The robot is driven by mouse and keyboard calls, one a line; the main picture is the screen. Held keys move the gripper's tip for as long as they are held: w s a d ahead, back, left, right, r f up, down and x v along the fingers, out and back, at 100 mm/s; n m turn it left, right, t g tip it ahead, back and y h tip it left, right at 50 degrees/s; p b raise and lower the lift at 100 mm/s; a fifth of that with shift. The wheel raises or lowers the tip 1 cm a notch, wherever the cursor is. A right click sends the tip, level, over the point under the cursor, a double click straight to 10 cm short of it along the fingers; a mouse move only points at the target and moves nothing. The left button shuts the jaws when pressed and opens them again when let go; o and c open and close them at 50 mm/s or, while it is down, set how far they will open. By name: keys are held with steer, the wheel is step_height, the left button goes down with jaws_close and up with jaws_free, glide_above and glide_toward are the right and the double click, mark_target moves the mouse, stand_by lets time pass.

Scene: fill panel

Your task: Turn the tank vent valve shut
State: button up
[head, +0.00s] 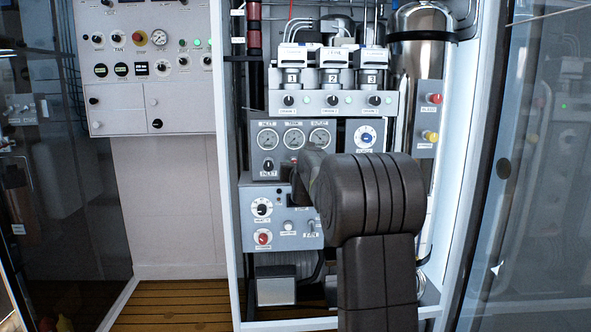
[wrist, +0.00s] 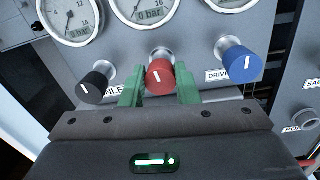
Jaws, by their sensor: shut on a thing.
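In the wrist view, a red knob (wrist: 159,76) sits on a short stem below the middle gauge (wrist: 141,8). Its white mark points nearly straight up. The two green fingers of my gripper (wrist: 159,88) stand on either side of it, shut on it. Its label is hidden behind my gripper, so I cannot read whether it says vent.
In the wrist view a black knob (wrist: 94,86) is close on the left and a blue knob (wrist: 241,64) on the right. In the head view, a panel with dials (head: 262,208) lies below, and the cabinet's white frame post (head: 464,150) stands to the right.

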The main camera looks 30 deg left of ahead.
steer(key=shift+f+m, duration=0.15)
steer(key=shift+m, duration=0.55)
steer(key=o, duration=1)
steer(key=shift+s, duration=0.1)
steer(key=b+v, duration=0.4)
steer(key=v, duration=0.9)
steer(key=shift+s+d, duration=0.2)
steer(key=shift+d, duration=0.1)
